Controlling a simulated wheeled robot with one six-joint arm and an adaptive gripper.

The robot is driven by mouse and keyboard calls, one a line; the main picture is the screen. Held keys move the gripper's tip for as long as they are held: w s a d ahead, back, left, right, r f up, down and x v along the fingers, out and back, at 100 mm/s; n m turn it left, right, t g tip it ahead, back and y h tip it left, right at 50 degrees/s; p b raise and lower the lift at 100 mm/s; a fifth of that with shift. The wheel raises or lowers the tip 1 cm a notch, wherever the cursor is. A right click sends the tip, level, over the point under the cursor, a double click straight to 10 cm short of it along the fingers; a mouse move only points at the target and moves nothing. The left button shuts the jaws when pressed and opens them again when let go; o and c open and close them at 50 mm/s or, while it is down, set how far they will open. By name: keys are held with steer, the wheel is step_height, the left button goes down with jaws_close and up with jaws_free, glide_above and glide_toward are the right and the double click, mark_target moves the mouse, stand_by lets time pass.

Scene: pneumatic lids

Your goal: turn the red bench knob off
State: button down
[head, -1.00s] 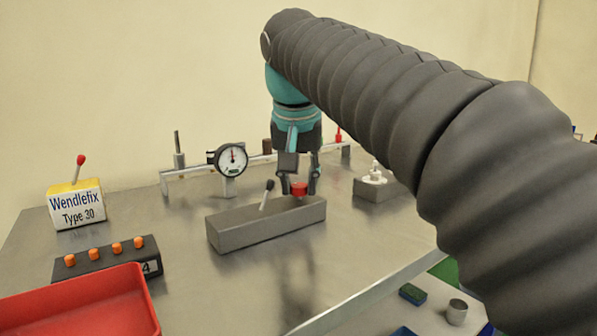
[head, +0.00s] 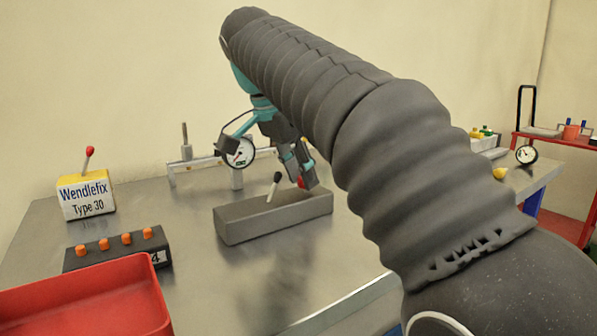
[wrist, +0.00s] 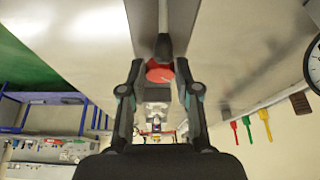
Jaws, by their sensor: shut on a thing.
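The red bench knob (head: 301,183) sits at the right part of the grey block (head: 272,224) on the metal bench. It is mostly hidden by my fingers in the head view. My gripper (head: 304,178) comes down on it tilted, with its body leaning up and to the left. In the wrist view the red knob (wrist: 160,73) lies between the two fingertips, and my gripper (wrist: 160,77) is shut on it. A black-tipped lever (head: 275,184) leans on the same block, left of the knob.
A gauge (head: 238,152) on a rail stands close behind my gripper. A yellow-and-white Wendlefix box (head: 86,195) with a red-tipped lever, a strip with orange knobs (head: 118,250) and a red tray (head: 85,300) are at left. The bench front is clear.

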steer(key=shift+f+m, duration=0.1)
steer(key=shift+m, duration=0.4)
steer(key=c, duration=0.8)
jaws_free()
steer(key=shift+d, duration=0.1)
steer(key=shift+c, duration=0.2)
steer(key=shift+s+a+r, duration=0.15)
steer(key=shift+a+r, duration=0.1)
steer(key=shift+r, duration=0.4)
steer(key=s+a, duration=0.2)
steer(key=a, duration=0.1)
steer(key=s+a, duration=0.2)
steer(key=a, duration=0.1)
steer(key=s+a, duration=0.2)
steer(key=a, duration=0.2)
steer(key=shift+s, duration=0.2)
steer(key=shift+a, duration=0.1)
steer(key=shift+s, duration=0.1)
